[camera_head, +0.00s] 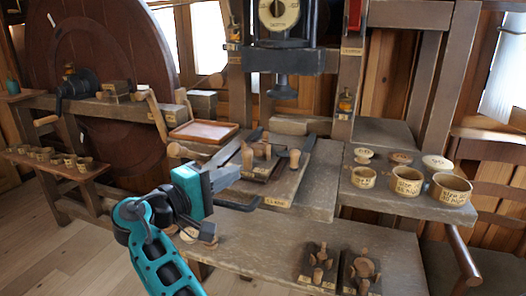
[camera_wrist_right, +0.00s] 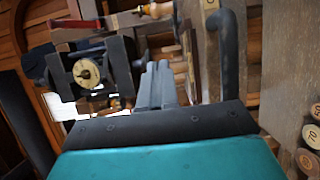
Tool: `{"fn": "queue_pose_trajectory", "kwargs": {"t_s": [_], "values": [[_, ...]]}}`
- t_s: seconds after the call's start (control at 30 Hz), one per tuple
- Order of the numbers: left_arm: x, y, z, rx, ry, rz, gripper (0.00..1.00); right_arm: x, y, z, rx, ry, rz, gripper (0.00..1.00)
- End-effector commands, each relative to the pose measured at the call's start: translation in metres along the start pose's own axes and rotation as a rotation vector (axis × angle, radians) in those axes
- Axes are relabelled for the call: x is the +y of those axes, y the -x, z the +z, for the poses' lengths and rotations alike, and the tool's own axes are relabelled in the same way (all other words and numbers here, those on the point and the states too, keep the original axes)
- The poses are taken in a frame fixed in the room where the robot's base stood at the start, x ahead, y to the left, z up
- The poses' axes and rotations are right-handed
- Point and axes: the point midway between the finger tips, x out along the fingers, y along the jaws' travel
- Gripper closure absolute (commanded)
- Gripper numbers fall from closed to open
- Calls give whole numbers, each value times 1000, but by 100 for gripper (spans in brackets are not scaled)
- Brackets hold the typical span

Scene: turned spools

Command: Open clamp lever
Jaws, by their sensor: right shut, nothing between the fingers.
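My right gripper (camera_head: 235,172) is teal with dark fingers and reaches in over the front edge of the workbench. Its fingers are shut with nothing between them; they also show shut in the right wrist view (camera_wrist_right: 158,82). A black bent bar handle (camera_head: 243,206), possibly the clamp lever, sticks out at the bench front just below the fingers. A similar dark curved bar (camera_wrist_right: 231,50) stands to the right of the fingers in the wrist view, apart from them. A board on the bench carries wooden knobs (camera_head: 294,158). I cannot tell for certain which part is the clamp lever. My left gripper is not in view.
A dark press (camera_head: 285,60) with a round dial stands behind the bench. A red-brown tray (camera_head: 204,131) lies at left. Labelled cups (camera_head: 407,181) stand on the right. Two small blocks with wooden pegs (camera_head: 319,266) sit on the lower front shelf, which has bare room.

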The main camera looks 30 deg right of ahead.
Motion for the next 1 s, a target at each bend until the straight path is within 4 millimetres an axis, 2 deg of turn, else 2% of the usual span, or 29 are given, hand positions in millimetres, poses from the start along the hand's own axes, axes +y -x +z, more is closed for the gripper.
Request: {"fn": "queue_pose_trajectory", "kwargs": {"t_s": [0.13,0.27,0.43,0.67,0.8,1.0], "values": [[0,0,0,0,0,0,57,1,-2,0,0,-1,-1,100],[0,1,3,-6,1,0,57,1,-16,0,-1,-2,-2,100],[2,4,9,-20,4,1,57,1,-51,0,-1,-2,-2,100],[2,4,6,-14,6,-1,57,1,-100,0,0,-1,1,100],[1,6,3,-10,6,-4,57,1,-115,16,0,-2,-2,100],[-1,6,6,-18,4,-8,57,0,-126,26,2,-1,-1,100]]}}
